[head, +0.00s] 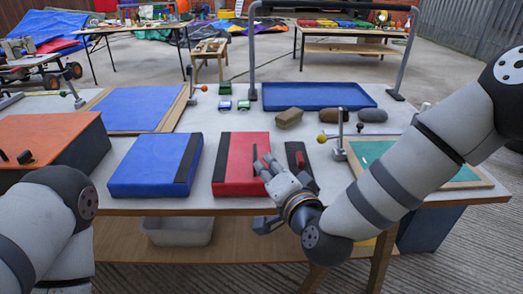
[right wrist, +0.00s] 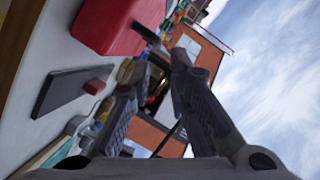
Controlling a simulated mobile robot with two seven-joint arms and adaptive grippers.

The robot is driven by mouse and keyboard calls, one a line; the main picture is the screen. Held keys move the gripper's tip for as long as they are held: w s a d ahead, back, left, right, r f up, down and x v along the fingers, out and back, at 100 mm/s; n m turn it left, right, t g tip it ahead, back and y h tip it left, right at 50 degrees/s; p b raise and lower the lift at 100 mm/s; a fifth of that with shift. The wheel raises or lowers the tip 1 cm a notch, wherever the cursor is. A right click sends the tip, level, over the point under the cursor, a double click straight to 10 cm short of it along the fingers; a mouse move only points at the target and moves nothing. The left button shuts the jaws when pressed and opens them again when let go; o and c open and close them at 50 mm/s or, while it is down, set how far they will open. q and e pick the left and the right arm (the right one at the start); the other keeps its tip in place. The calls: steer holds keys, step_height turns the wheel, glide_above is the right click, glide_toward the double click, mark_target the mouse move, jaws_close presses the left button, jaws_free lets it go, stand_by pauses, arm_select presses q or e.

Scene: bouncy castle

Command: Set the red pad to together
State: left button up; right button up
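My right gripper (head: 268,188) is at the red pad's right front side and covers part of that edge; contact cannot be made out. In the right wrist view its fingers (right wrist: 155,75) stand apart with nothing between them, and the red pad (right wrist: 108,25) shows at upper left. My left gripper is out of view.
Right of the red pad lies a dark plate with a small red piece (right wrist: 98,87). A blue tray (head: 318,96) and several stones lie behind. An orange-topped box (head: 45,138) is left.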

mark_target(255, 152)
steer(key=x, duration=0.3)
steer(key=b+x, duration=0.1)
steer(key=x, duration=0.5)
steer(key=shift+w+f, duration=0.1)
steer(key=shift+f, duration=0.35)
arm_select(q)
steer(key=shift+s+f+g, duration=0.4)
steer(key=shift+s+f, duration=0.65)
arm_select(e)
steer(key=shift+w+a+r, duration=0.1)
steer(key=shift+w+a, duration=0.1)
steer(key=shift+w, duration=0.2)
jaws_close()
